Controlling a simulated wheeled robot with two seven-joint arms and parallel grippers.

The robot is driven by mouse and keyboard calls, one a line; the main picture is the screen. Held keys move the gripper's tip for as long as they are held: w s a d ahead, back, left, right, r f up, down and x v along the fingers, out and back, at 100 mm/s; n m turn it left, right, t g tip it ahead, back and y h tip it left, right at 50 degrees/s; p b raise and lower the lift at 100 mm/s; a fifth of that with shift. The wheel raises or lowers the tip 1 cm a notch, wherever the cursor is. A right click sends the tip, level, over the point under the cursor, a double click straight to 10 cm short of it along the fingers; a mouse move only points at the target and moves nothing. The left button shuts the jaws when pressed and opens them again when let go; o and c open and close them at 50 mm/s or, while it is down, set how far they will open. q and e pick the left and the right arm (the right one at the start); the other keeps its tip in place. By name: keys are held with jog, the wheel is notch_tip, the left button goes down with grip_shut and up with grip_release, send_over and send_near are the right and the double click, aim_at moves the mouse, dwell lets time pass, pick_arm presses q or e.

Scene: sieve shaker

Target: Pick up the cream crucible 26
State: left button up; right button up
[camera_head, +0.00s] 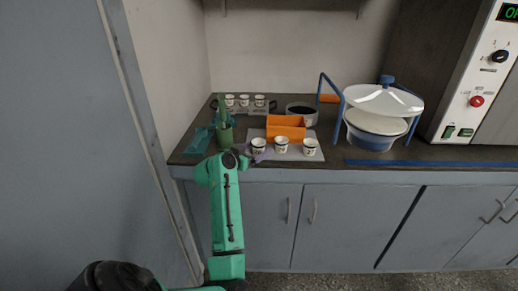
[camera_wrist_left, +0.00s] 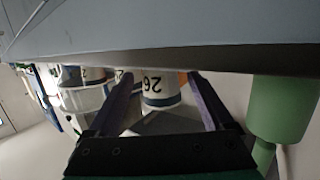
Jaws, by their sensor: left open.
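The cream crucible 26 (camera_wrist_left: 160,92) shows in the left wrist view with its number upside down and a dark band near its rim. In the head view the leftmost crucible of the front row (camera_head: 258,146) appears to be it, standing on a light mat (camera_head: 318,156). My left gripper (camera_wrist_left: 160,78) is open, with one purple finger on each side of crucible 26 in the picture. I cannot tell how far the fingertips reach along it; no contact is visible. In the head view the left gripper (camera_head: 248,159) is at the counter's front edge. My right gripper is not in view.
Two more crucibles (camera_head: 281,145) (camera_head: 310,147) stand right of it, an orange holder (camera_head: 286,127) behind. A green container (camera_head: 225,138) stands close on the left. Three crucibles (camera_head: 244,100) stand at the back.

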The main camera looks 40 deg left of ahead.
pick_arm(q)
jog(key=shift+w+a+f, duration=0.1)
jog(key=shift+w+f, duration=0.15)
jog(key=shift+w, duration=0.4)
jog(key=shift+s+r, duration=0.1)
jog(key=c, duration=0.4)
grip_shut()
